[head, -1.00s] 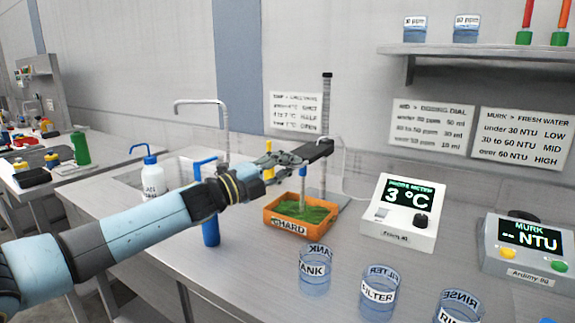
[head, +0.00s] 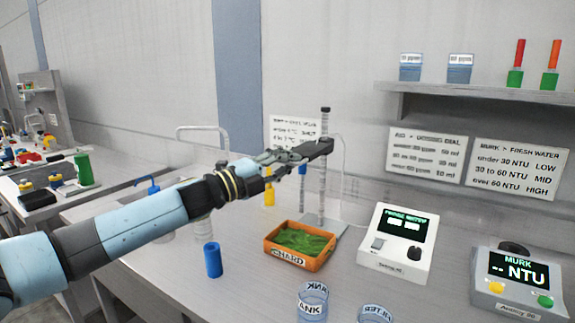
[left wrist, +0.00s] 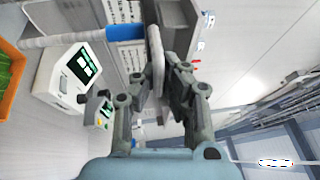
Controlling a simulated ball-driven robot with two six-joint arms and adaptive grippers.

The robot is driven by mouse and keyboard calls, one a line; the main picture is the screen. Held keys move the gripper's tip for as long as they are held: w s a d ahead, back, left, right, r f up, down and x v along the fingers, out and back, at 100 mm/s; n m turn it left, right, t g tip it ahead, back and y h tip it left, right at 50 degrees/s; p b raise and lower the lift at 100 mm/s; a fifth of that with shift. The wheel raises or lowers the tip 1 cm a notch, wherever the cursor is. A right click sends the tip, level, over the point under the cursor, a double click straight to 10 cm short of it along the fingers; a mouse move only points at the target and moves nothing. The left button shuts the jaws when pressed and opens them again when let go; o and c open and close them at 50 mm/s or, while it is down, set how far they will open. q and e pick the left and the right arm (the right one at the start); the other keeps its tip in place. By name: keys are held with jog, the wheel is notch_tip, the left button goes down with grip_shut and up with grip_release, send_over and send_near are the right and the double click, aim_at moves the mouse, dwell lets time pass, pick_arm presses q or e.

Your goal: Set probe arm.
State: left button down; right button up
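The probe arm (head: 319,147) is a dark bar on an upright notched column (head: 324,190) at the back of the counter. A probe with a blue upper part (head: 303,169) hangs from it. In the left wrist view the blue part (left wrist: 125,33) and a pale rod show. My left gripper (head: 298,155) comes in from the left at the arm's free end, and its fingers (left wrist: 157,75) look closed around it. Below stands an orange crate (head: 290,256) of greens, its label partly readable as "HARD". The probe hangs above the greens. My right gripper is out of view.
A white probe meter (head: 396,245) shows dashes, right of the crate. The grey MURK meter (head: 517,281) stands further right. Labelled glass beakers (head: 313,303) are at the front. A blue cylinder (head: 212,261) stands left of the crate. A sink tap (head: 204,129) is behind my arm.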

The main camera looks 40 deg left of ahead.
pick_arm(q)
jog(key=shift+w+r, duration=0.1)
jog(key=shift+r, duration=0.05)
jog(key=c, duration=2)
grip_release()
jog(key=o, duration=0.6)
jog(key=v, duration=1.2)
jog(key=shift+a, duration=0.15)
